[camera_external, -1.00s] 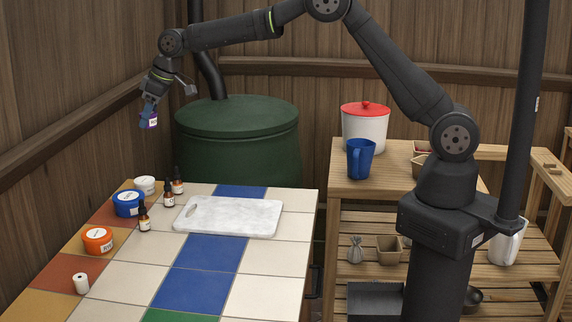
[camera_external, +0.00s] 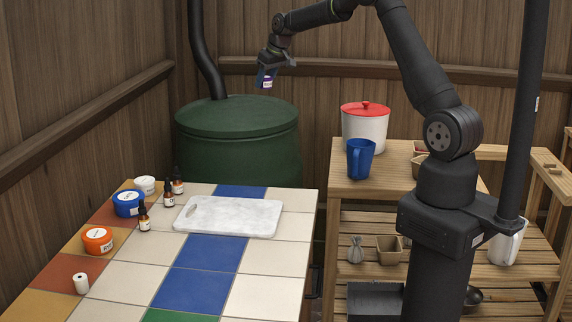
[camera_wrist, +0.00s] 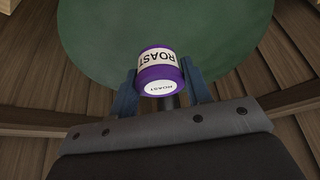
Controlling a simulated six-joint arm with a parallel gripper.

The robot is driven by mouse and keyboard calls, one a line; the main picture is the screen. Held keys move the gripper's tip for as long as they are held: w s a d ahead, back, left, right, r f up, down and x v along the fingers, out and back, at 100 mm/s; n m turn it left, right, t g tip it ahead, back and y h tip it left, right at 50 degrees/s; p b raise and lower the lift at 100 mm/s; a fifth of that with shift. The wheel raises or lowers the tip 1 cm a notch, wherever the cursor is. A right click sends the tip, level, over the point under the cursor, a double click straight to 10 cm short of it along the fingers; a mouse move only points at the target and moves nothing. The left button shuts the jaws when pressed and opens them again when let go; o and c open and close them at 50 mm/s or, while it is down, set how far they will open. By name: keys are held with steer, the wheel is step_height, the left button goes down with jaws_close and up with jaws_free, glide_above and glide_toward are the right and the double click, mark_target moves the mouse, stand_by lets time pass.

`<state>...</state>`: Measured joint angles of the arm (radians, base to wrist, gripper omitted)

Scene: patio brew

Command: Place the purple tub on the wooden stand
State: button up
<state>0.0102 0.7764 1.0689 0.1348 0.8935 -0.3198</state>
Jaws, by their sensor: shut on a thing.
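The purple tub (camera_wrist: 158,72) has a white label reading ROAST and sits between the two blue fingers of my gripper (camera_wrist: 160,90) in the wrist view. My gripper (camera_external: 267,84) is shut on it and holds it in the air, above the green barrel, in the external view. The tub (camera_external: 267,83) is small and partly hidden by the fingers there. The wooden stand (camera_external: 400,190) is at the right, a slatted shelf unit beside my base, with part of it behind my arm.
A red-lidded white pot (camera_external: 364,132) and a blue jug (camera_external: 360,160) are on the stand's top. The green barrel (camera_external: 238,140) stands at the back. The tiled table (camera_external: 210,255) holds a marble board (camera_external: 228,217), a blue tub (camera_external: 128,204), an orange tub (camera_external: 97,241) and dropper bottles.

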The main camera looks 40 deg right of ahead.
steer(key=s+d+m+h, duration=0.1)
steer(key=s+d+m, duration=0.3)
steer(key=d, duration=1.2)
steer(key=s+d+m+h, duration=0.1)
steer(key=s+d, duration=0.5)
steer(key=d, duration=1)
steer(key=s+d+m+h, duration=0.2)
steer(key=s+d+m, duration=0.3)
steer(key=s+d, duration=1.75)
glide_above(406, 150)
steer(key=s, duration=0.1)
steer(key=shift+g, duration=0.4)
steer(key=f, duration=1.6)
steer(key=a+f, duration=0.1)
steer(key=f, duration=0.7)
steer(key=shift+s, duration=0.15)
steer(key=shift+f, duration=1.95)
steer(key=shift+f, duration=0.1)
